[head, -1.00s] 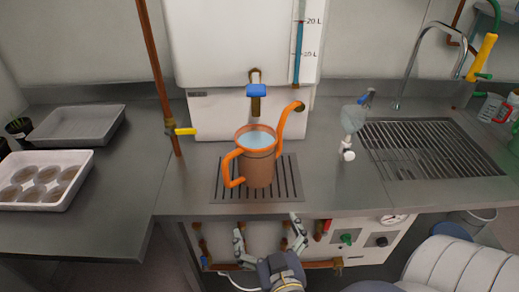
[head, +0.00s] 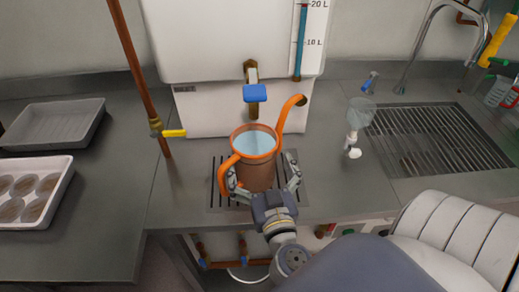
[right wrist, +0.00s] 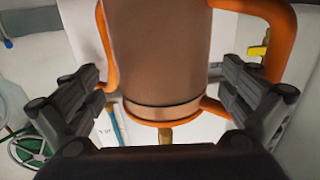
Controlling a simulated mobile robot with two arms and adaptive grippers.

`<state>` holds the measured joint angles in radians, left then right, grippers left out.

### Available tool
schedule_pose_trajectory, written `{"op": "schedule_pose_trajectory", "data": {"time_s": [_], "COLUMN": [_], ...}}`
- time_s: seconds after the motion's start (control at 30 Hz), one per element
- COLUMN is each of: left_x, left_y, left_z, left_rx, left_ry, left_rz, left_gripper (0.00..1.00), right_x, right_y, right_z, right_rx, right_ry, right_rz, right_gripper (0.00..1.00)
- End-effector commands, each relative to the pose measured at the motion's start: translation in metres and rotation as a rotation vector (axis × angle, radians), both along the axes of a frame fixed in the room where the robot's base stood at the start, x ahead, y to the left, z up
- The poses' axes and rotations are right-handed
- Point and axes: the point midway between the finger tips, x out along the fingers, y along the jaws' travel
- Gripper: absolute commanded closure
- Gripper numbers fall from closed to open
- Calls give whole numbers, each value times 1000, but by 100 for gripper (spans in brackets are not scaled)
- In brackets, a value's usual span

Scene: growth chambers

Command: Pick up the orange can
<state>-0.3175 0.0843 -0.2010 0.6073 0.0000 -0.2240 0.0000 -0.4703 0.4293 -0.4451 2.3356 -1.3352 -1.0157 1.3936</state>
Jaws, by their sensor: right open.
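The orange can (head: 257,172) is a watering can with an orange rim, handle and spout, full of water. It stands upright on the drain grate under the blue-handled tap. My right gripper (head: 264,182) is open at the near side of the can, one finger on each side of its body. In the right wrist view the can (right wrist: 158,60) fills the middle between the open fingers (right wrist: 160,98), with visible gaps to both. The left finger is close to the can's handle in the head view. My left gripper is out of view.
The blue-handled tap (head: 255,93) of the white tank (head: 235,40) hangs right above the can. A copper pipe (head: 137,75) with a yellow lever stands left. A clear funnel-like vessel (head: 360,115) and sink grate (head: 440,140) are right. Trays (head: 50,125) lie far left.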

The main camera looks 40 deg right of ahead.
Motion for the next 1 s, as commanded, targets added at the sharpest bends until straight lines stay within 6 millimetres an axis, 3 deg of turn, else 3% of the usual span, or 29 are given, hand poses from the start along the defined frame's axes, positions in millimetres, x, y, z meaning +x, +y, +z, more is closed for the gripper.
{"op": "schedule_pose_trajectory", "data": {"time_s": [0.4,0.77,0.87,1.0], "left_x": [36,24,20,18], "left_y": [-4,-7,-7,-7], "left_z": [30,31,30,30], "left_rx": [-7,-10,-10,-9], "left_ry": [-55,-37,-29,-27], "left_rz": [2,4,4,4], "left_gripper": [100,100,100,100], "right_x": [41,51,51,51], "right_y": [-14,-18,-18,-18], "right_z": [-2,-6,-6,-6], "right_rx": [-2,-1,-1,0], "right_ry": [0,3,3,2], "right_rz": [1,1,1,1], "right_gripper": [0,0,18,50]}}
